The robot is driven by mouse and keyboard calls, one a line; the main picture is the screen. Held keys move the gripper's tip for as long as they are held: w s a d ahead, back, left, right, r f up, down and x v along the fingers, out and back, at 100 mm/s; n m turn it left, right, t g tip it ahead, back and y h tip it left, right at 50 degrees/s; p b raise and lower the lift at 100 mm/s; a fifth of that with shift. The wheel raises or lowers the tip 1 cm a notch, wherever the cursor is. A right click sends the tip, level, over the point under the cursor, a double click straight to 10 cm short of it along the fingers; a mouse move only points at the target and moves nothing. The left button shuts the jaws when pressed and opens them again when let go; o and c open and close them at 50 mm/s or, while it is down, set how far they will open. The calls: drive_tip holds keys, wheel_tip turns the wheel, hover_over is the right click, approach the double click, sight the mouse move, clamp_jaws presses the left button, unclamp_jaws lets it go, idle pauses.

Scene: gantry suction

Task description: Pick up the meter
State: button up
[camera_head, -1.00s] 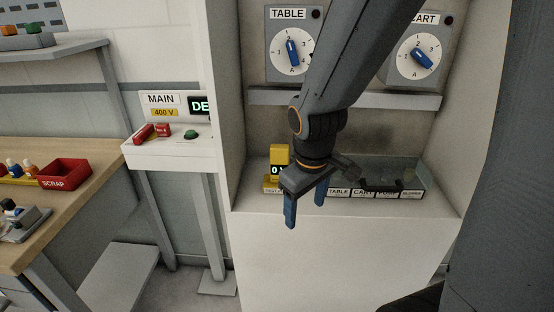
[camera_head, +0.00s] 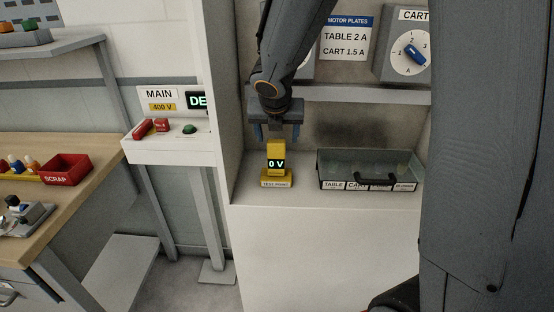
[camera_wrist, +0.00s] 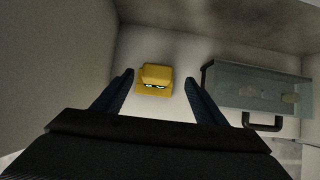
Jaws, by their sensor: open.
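The meter (camera_head: 276,155) is a small yellow device with a display reading 0 V. It stands upright on a yellow base labelled TEST POINT (camera_head: 276,182), at the left of the cabinet shelf. My gripper (camera_head: 277,132) is open and empty, pointing down just above the meter in the head view. In the wrist view the meter (camera_wrist: 155,76) shows between and beyond the two blue fingers of my gripper (camera_wrist: 160,80), with a gap on each side. I see no contact between fingers and meter.
A clear tray (camera_head: 368,170) with a black handle and labelled front stands right of the meter. The cabinet's left wall (camera_head: 238,150) is close on the left. A ledge with dial panels (camera_head: 408,50) runs above. Bare shelf (camera_head: 305,170) lies between meter and tray.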

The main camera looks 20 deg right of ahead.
sight(276, 143)
drive_tip(key=x, duration=0.2)
drive_tip(key=b+x, duration=0.1)
drive_tip(key=x, duration=0.3)
drive_tip(key=shift+a+f+b, duration=0.25)
drive_tip(key=shift+f+b, duration=0.05)
drive_tip(key=shift+b, duration=0.1)
drive_tip(key=c, duration=1.3)
drive_tip(key=shift+r, duration=0.1)
drive_tip(key=shift+c, duration=0.2)
